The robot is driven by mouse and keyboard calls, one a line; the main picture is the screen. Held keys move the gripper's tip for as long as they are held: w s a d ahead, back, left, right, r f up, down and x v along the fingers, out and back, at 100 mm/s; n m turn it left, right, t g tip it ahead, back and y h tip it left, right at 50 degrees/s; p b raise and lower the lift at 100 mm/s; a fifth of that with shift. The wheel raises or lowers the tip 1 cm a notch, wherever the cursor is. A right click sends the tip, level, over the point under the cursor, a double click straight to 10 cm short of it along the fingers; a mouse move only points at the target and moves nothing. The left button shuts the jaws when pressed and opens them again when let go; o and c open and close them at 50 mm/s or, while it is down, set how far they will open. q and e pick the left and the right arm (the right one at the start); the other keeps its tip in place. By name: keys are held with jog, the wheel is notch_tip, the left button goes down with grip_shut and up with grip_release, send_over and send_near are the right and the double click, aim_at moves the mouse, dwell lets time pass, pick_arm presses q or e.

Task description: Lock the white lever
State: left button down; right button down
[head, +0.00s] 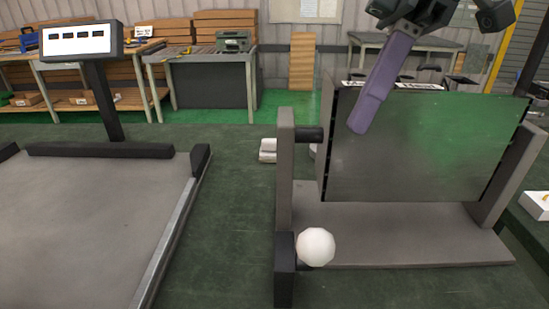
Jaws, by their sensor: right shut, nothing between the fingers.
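The white lever's round white knob (315,246) sits low at the front left of a grey stand (284,180), beside the dark bracket (285,270) at the foot of the left post. A large dark metal panel (420,145) is held upright between the stand's posts, slightly tilted. My right gripper (360,122) comes in from the top. Its purple fingers are closed together and empty, pointing down in front of the panel's upper left part. They are well above the knob. My left gripper is not in view.
A weighing platform (85,220) with a display (75,40) stands on the left. Workbenches (200,57) line the back wall. A white object (268,150) shows behind the left post.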

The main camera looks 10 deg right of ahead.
aim_at(310, 252)
jog(key=s+p+x, duration=0.2)
jog(key=x, duration=0.8)
jog(key=shift+s+a, duration=0.2)
jog(key=shift+s, duration=0.05)
jog(key=shift+r, duration=0.15)
